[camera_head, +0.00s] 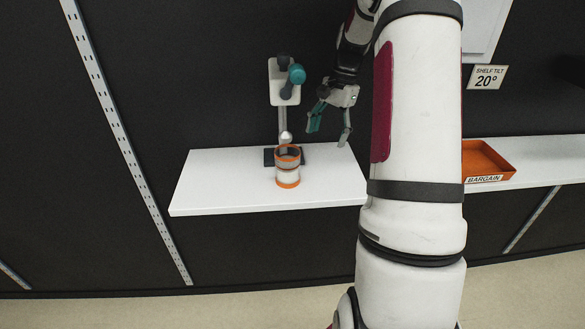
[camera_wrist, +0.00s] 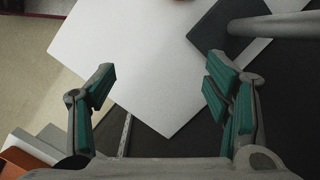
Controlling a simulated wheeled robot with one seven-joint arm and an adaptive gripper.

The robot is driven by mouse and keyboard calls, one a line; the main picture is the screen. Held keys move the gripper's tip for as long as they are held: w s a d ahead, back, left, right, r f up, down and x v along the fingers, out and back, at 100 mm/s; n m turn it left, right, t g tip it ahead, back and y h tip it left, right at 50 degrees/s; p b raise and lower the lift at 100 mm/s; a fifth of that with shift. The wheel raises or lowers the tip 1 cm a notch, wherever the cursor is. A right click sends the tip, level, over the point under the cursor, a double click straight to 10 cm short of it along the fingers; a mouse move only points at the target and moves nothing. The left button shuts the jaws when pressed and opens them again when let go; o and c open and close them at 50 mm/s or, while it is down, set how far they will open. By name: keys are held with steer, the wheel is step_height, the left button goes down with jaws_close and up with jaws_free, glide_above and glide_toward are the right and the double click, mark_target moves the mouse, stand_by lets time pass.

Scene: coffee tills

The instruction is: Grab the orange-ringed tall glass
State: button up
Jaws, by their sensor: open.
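The tall glass (camera_head: 288,176) stands upright on the white shelf (camera_head: 220,190). It has an orange ring at its top and another at its base, with a pale body between. My gripper (camera_head: 330,129) is open and empty, above the shelf, up and to the right of the glass in the head view. In the wrist view my open gripper (camera_wrist: 160,78) has only shelf and dark wall between its fingers. A sliver of orange and grey shows at that view's top edge; I cannot tell if it is the glass.
A stand with a teal knob (camera_head: 297,74) rises behind the glass from a dark base (camera_head: 269,157); its pole (camera_wrist: 280,25) crosses the wrist view. An orange bargain tray (camera_head: 488,158) lies on the right shelf. The left part of the white shelf is clear.

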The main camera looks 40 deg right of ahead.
mark_target(289, 168)
steer(key=f, duration=0.1)
steer(key=d+f+m+y+p, duration=0.1)
steer(key=f+m, duration=0.1)
steer(key=shift+w+d+f+y+p, duration=0.15)
steer(key=shift+w+f+y+p, duration=0.15)
steer(key=shift+f+p, duration=0.1)
steer(key=shift+f, duration=0.3)
steer(key=shift+w+f+m, duration=0.1)
steer(key=shift+f+m, duration=0.05)
steer(key=shift+m, duration=0.15)
steer(key=a, duration=0.2)
steer(key=a+p, duration=0.1)
steer(key=a, duration=0.2)
steer(key=a+p, duration=0.1)
steer(key=a, duration=0.2)
steer(key=shift+w, duration=0.3)
steer(key=a+p, duration=0.1)
steer(key=a, duration=0.3)
steer(key=shift+w+a+p, duration=0.1)
steer(key=shift+a+p, duration=0.05)
steer(key=shift+p, duration=0.15)
steer(key=shift+x, duration=1.45)
steer(key=shift+w, duration=0.1)
